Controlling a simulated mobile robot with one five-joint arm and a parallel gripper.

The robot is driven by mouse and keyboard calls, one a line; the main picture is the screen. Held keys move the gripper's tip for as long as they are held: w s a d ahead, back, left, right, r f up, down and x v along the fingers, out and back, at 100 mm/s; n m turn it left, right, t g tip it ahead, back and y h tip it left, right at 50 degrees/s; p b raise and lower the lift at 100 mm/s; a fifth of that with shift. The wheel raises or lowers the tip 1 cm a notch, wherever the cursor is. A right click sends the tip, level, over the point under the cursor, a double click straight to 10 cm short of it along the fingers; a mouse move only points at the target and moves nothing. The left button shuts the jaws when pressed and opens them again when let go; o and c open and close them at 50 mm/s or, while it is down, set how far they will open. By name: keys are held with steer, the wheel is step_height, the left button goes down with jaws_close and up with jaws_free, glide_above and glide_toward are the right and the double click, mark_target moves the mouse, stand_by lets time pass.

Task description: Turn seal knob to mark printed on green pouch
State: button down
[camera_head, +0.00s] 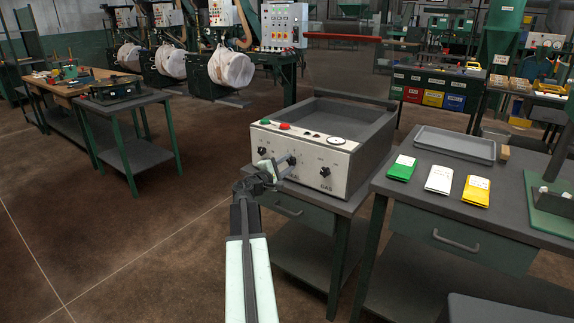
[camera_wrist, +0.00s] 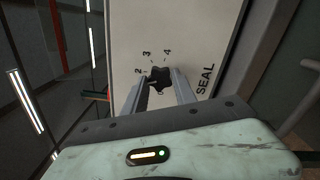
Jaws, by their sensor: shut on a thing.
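The seal knob (camera_wrist: 159,79) is black and sits on a pale panel, with the printed numbers 2, 3 and 4 around it and the word SEAL beside it in the wrist view. My gripper (camera_wrist: 160,90) has its two fingers on either side of this knob and is shut on it. In the head view my gripper (camera_head: 284,163) is at the left part of the machine's front panel (camera_head: 305,160). The green pouch (camera_head: 402,167) lies on the right-hand table. Its printed mark is too small to read.
A second black knob (camera_head: 325,171), labelled GAS, is on the same panel to the right. A white pouch (camera_head: 439,179) and a yellow pouch (camera_head: 476,190) lie beside the green one. A grey tray (camera_head: 455,143) is behind them. Open floor lies left of my arm.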

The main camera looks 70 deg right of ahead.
steer(key=shift+m, duration=1.9)
steer(key=c, duration=1)
jaws_free()
steer(key=shift+a, duration=0.1)
steer(key=v, duration=0.7)
steer(key=shift+a, duration=0.3)
steer(key=shift+w, duration=0.15)
